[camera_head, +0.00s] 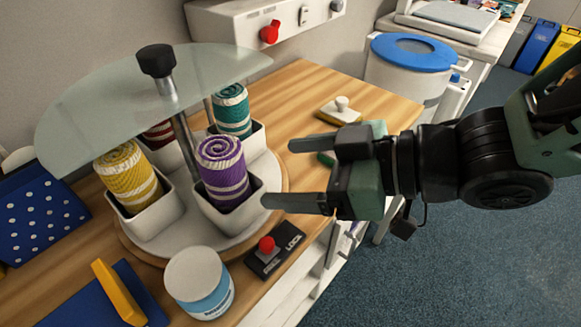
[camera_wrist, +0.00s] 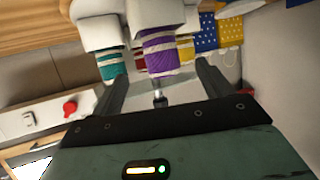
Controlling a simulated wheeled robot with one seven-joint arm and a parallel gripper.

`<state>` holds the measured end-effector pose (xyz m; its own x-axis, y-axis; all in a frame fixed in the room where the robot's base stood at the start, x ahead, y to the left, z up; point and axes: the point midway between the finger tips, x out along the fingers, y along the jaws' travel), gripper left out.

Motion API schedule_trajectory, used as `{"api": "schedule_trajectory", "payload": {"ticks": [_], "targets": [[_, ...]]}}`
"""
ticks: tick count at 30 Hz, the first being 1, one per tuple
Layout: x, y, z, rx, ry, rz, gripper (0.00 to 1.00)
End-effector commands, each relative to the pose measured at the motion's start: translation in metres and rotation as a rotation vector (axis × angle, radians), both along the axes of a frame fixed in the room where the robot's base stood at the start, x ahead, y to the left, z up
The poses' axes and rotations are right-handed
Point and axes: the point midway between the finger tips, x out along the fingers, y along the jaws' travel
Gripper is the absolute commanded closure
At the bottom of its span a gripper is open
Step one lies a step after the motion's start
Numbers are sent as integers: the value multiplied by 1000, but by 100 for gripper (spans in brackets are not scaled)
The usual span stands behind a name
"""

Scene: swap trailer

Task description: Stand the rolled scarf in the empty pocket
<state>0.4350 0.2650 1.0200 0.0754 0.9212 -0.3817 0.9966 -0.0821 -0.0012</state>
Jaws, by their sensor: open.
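My gripper (camera_head: 278,172) is open and empty to the right of the carousel. Its fingers point left at the rolled purple scarf (camera_head: 223,168), apart from it. The purple scarf stands upright in a white front-right pocket (camera_head: 232,219). In the wrist view the purple scarf (camera_wrist: 159,52) shows beyond and between the fingers. A yellow rolled scarf (camera_head: 127,177), a teal one (camera_head: 232,109) and a mostly hidden dark red one (camera_head: 158,134) stand in the other pockets. I cannot make out an empty pocket.
A glass half-cover (camera_head: 110,95) with a black knob (camera_head: 156,60) overhangs the carousel's left and back. A LOCK box with a red button (camera_head: 266,244) and a white-and-blue tub (camera_head: 198,283) stand in front. A yellow-based, knobbed item (camera_head: 341,110) lies behind my gripper.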

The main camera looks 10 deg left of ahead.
Motion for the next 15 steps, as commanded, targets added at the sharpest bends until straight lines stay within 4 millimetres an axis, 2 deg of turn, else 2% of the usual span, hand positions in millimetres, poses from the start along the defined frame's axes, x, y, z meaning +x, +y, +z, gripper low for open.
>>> {"api": "schedule_trajectory", "payload": {"ticks": [9,13,15], "targets": [[2,-4,0,-12,-3,-15,21],[22,-17,-7,-106,-19,-121,21],[38,-34,-15,-201,-18,-222,21]]}}
